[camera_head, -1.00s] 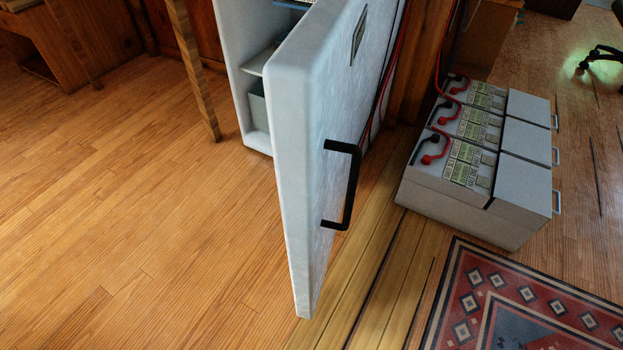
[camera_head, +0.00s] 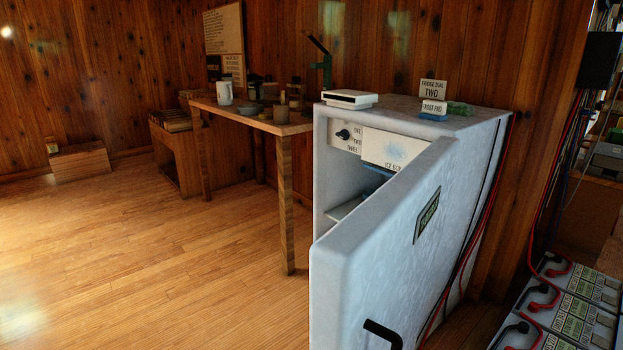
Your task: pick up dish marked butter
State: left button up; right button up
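No dish marked butter can be made out in the head view. A small white fridge (camera_head: 480,135) stands against the wood wall at the right. Its door (camera_head: 385,245) is open and swung toward me, with a black handle (camera_head: 382,332) at the bottom edge of the picture. Inside, a dial panel (camera_head: 345,137), an ice box flap (camera_head: 392,148) and part of a shelf (camera_head: 343,210) show. The door hides the rest of the inside. Neither of my grippers is in view.
A wooden table (camera_head: 232,112) left of the fridge holds a white mug (camera_head: 224,92) and several small containers. Batteries (camera_head: 575,305) with red and black cables stand at the lower right. The wood floor (camera_head: 150,260) at the left is clear.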

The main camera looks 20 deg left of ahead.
aim_at(263, 115)
jog(key=j, duration=0.85)
jog(key=i+j+u, duration=0.1)
jog(key=j, duration=0.35)
jog(key=i+j+u, duration=0.1)
jog(key=j, duration=0.4)
jog(key=i+j, duration=0.15)
jog(key=j, duration=0.3)
jog(key=i+j+u, duration=0.1)
jog(key=j, duration=0.35)
